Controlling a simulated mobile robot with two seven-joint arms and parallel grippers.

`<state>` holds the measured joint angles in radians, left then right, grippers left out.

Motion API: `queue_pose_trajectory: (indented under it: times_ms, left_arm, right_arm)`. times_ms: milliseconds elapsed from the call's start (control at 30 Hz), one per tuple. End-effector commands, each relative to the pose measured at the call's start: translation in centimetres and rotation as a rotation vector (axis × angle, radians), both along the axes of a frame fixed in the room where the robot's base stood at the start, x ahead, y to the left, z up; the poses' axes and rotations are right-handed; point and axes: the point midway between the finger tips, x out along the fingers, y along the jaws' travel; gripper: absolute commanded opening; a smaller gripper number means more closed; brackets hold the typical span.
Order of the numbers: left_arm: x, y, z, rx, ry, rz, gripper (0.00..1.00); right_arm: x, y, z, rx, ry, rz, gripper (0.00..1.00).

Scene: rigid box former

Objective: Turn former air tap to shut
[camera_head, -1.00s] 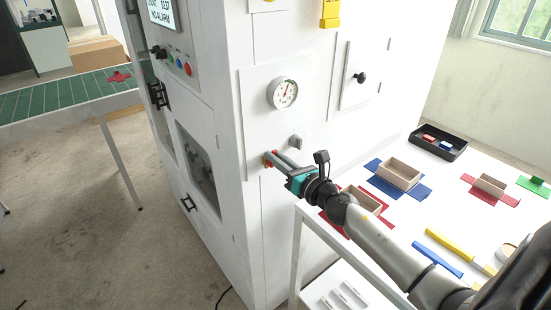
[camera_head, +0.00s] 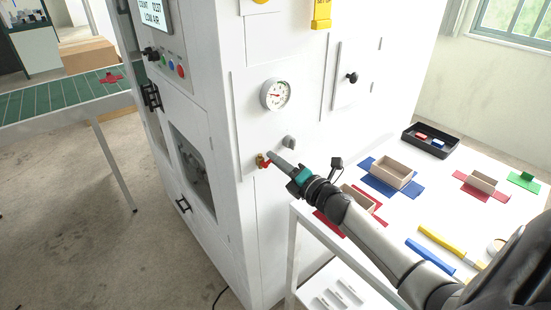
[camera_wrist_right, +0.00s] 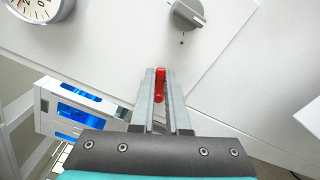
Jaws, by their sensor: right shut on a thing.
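The air tap (camera_head: 259,158) is a small brass fitting with a red lever (camera_head: 266,165), on the white panel below the pressure gauge (camera_head: 276,95). My right gripper (camera_head: 271,157) reaches it from the right and is shut on the red lever. In the right wrist view the red lever (camera_wrist_right: 160,86) lies between the two grey fingers, in line with them. The tap body is hidden there. The gauge needle points to the left. The machine's screen (camera_head: 152,15) reads "LOW AIR". My left gripper is not in view.
A grey knob (camera_head: 289,142) sits on the panel just above the gripper. A white table (camera_head: 400,215) at the right carries box trays, coloured blanks and a black tray (camera_head: 430,141). A green conveyor (camera_head: 60,98) stands at the left.

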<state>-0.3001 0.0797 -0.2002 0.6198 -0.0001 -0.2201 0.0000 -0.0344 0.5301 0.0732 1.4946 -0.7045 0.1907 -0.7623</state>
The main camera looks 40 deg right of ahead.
Motion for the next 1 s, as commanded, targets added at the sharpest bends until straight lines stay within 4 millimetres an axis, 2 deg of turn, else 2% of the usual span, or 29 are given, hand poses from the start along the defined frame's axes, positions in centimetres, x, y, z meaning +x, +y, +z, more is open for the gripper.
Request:
queue_pose_trajectory:
  times_ms: [200,500,1000]
  left_arm:
    - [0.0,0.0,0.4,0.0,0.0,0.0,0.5]
    - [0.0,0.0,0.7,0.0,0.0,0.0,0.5]
    - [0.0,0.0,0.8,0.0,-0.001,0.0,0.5]
  right_arm:
    - [0.0,-0.2,-0.5,0.184,0.015,-0.001,0.0]
    - [0.0,-0.2,-1.0,0.361,0.029,0.0,0.0]
    - [0.0,-0.2,-1.3,0.441,0.036,0.0,0.0]
